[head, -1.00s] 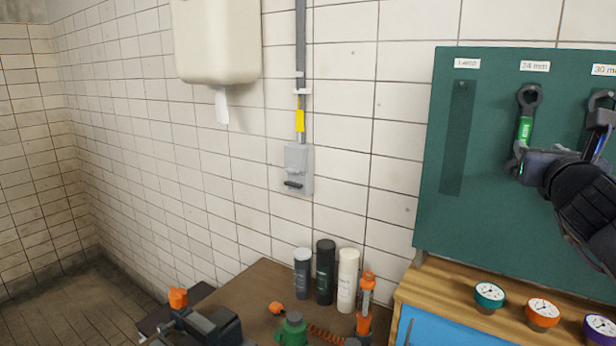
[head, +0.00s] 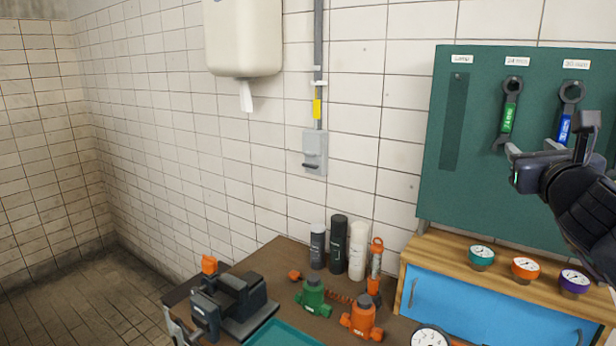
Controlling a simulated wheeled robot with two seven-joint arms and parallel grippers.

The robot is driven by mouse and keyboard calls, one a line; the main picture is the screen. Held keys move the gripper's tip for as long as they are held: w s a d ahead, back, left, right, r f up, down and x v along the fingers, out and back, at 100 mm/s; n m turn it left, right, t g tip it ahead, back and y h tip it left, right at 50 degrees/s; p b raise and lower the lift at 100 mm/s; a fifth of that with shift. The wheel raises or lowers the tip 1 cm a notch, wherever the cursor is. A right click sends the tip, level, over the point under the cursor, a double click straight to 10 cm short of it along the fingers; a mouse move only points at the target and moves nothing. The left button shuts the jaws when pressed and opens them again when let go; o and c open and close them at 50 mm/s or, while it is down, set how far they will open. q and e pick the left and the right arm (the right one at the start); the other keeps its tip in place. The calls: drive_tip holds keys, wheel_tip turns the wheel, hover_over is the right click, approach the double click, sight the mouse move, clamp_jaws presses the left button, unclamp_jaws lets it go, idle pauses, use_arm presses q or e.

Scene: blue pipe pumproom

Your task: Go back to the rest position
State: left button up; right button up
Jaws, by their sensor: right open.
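My right gripper (head: 550,139) is open and empty, in front of the green tool board (head: 466,120) at the right of the head view. One finger tip lies just below the green-handled wrench (head: 509,113), apart from its handle in the picture. The other finger stands near the blue-handled wrench (head: 566,125) and overlaps its right side. Both wrenches hang upright on the board under their labels. I cannot tell the exact depth between the fingers and the board. My left gripper is not in view.
A wooden shelf with gauges (head: 481,257) and a blue-fronted cabinet (head: 470,305) sit below the board. Left of it, a bench holds bottles (head: 337,245), green (head: 312,295) and orange (head: 362,318) fittings, and a vise (head: 240,298). Floor is clear at far left.

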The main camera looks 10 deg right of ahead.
drive_tip(key=s+a+f+n+g+y+b, duration=0.15)
drive_tip(key=s+a+f+n+y, duration=0.3)
drive_tip(key=a+f+n, duration=0.55)
drive_tip(key=s+a+f+n+g+y+b, duration=0.1)
drive_tip(key=s+a+f+n+g+y, duration=0.15)
drive_tip(key=a+f+n+y, duration=0.7)
drive_tip(key=s+a+f+n+g+h, duration=0.1)
drive_tip(key=s+f+n+g, duration=0.3)
drive_tip(key=s+f+n, duration=0.4)
drive_tip(key=s+a+f+n+g+h+b, duration=0.1)
drive_tip(key=s+f+n+g, duration=0.3)
drive_tip(key=s+f+n, duration=0.5)
wheel_tip(320, 180, down, 4)
drive_tip(key=shift+f+h, duration=0.2)
drive_tip(key=shift+h, duration=0.7)
drive_tip(key=shift+a, duration=0.1)
